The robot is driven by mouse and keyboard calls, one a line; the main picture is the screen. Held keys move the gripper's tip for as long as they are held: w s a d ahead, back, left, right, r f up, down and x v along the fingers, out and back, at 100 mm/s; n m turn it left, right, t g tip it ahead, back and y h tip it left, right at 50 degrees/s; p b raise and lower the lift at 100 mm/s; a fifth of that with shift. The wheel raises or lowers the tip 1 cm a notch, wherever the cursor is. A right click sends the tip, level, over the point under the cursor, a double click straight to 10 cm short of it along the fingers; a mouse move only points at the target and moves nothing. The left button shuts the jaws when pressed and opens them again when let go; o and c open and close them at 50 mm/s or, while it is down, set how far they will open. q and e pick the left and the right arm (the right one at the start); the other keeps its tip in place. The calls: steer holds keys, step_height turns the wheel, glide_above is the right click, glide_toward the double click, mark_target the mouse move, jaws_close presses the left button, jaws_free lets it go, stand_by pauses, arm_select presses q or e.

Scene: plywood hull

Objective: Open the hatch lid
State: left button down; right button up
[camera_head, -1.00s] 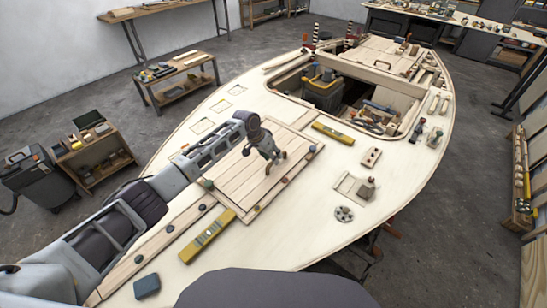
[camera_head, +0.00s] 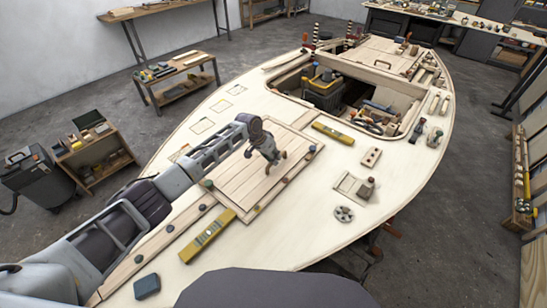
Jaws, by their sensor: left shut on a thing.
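The hatch lid (camera_head: 236,182) is a pale planked square panel on the near part of the plywood deck. It looks flat and level with the frame around it; I see no gap at its edges. My left gripper (camera_head: 274,163) reaches over the lid from the left and points down at its right-hand half. It is shut on the lid's handle, which is mostly hidden behind the fingers. My right gripper is not in view.
Yellow levels lie on the deck (camera_head: 330,215) at the lid's near edge (camera_head: 208,236) and beyond its far corner (camera_head: 333,133). A large open cockpit (camera_head: 290,83) holds a toolbox (camera_head: 324,90). A block (camera_head: 367,188) and a round fitting (camera_head: 344,214) lie to the right.

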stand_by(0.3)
arm_select(q)
steer(key=shift+w+a+r, duration=0.1)
steer(key=shift+r, duration=0.3)
steer(key=shift+w+a+r+h, duration=0.15)
steer(key=shift+r+h, duration=0.15)
steer(key=shift+r, duration=0.25)
steer(key=w+a+r+g+h+b, duration=0.1)
steer(key=w+a+r, duration=0.1)
steer(key=r, duration=0.3)
steer(key=w+a+r+n+g+h+b, duration=0.1)
steer(key=w+a+r, duration=0.1)
steer(key=a+r, duration=0.2)
step_height(320, 180, up, 2)
steer(key=shift+w+a+r+h, duration=0.15)
steer(key=shift+a+r+h, duration=0.05)
steer(key=shift+h, duration=0.1)
